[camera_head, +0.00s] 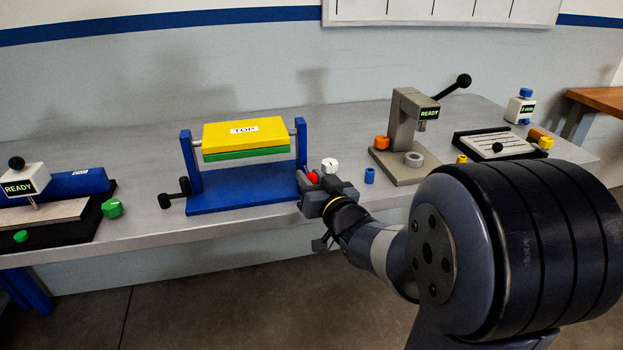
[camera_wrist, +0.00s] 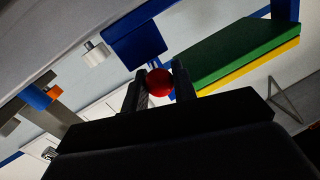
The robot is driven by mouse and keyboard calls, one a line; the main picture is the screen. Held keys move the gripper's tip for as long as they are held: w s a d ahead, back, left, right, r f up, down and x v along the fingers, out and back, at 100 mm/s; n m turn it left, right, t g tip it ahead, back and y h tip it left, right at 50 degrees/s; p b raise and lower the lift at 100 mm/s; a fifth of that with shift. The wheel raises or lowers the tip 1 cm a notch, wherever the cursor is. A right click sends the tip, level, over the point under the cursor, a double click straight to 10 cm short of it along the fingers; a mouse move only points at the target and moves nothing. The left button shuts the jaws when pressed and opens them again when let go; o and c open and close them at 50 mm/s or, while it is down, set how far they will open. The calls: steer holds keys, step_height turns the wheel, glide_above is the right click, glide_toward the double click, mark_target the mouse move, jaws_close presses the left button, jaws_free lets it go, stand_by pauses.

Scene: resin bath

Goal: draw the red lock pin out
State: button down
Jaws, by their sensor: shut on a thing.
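The red lock pin (camera_head: 312,177) shows as a red ball-shaped knob at the right end of the blue stand (camera_head: 240,197). In the wrist view the red knob (camera_wrist: 159,82) sits between the two dark fingers of my gripper (camera_wrist: 158,88). My gripper (camera_head: 322,188) is shut on the knob beside the stand's right post. The pin's shaft is hidden, so I cannot tell how deep it sits. A yellow block (camera_head: 245,132) marked TOP, with a green layer (camera_head: 245,154) beneath, hangs level between the stand's two posts.
A white knob (camera_head: 330,165) and a blue cylinder (camera_head: 369,175) stand close right of my gripper. A grey press (camera_head: 405,135) marked READY is farther right. A black crank (camera_head: 176,189) is at the stand's left. A blue device (camera_head: 78,184) and green knob (camera_head: 112,208) are far left.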

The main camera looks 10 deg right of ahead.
steer(key=shift+s, duration=1)
steer(key=c, duration=1.5)
jaws_free()
steer(key=shift+s+d+p, duration=0.2)
steer(key=shift+s+d, duration=0.15)
steer(key=shift+s, duration=1.4)
steer(key=shift+s+d+p, duration=0.15)
steer(key=shift+s+d, duration=0.2)
steer(key=shift+s, duration=1.4)
steer(key=shift+s+d+p, duration=0.2)
steer(key=shift+s+d, duration=0.15)
steer(key=shift+s, duration=1.4)
steer(key=shift+w, duration=0.1)
